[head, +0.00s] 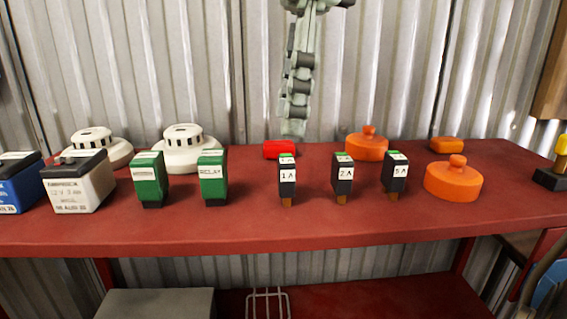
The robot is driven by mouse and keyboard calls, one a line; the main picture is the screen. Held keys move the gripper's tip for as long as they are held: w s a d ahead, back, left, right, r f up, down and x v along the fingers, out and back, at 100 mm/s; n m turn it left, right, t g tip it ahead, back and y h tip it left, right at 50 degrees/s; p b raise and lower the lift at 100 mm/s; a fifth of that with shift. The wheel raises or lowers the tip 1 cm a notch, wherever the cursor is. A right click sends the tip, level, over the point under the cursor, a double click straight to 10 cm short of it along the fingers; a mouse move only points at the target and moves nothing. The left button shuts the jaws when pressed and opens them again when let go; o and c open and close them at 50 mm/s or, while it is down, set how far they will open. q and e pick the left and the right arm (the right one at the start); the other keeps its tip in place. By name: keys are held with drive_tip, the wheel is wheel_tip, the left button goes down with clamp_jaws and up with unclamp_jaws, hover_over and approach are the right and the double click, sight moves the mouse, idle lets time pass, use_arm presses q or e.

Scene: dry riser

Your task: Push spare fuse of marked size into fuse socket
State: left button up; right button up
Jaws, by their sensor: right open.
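Three black spare fuses with white labels, green tops and copper-coloured feet stand upright in a row on the red shelf (400,225). They are the 1 A fuse (287,187), the 2 A fuse (343,187) and the 5 A fuse (395,185). My right gripper (292,130) comes down from the top, seen nearly edge-on, open. Its tips appear above and behind the 1 A fuse, apart from it. My left gripper is out of view. I see no fuse socket and no size marking for it.
A red block (279,149) lies behind the 1 A fuse. Green relays (212,187), white detectors (188,155) and batteries (78,190) stand left. Orange lidded pieces (454,183) stand right. A corrugated wall (200,70) closes the back. The shelf's front strip is clear.

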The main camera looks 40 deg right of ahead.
sight(287, 159)
drive_tip(key=shift+f, duration=0.3)
drive_tip(key=f, duration=0.6)
drive_tip(key=shift+a+f, duration=0.15)
drive_tip(key=shift+a, duration=0.1)
drive_tip(key=shift+f, duration=0.25)
drive_tip(key=c, duration=1.1)
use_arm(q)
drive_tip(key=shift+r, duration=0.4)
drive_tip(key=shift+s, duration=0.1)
use_arm(e)
drive_tip(key=shift+r, duration=0.1)
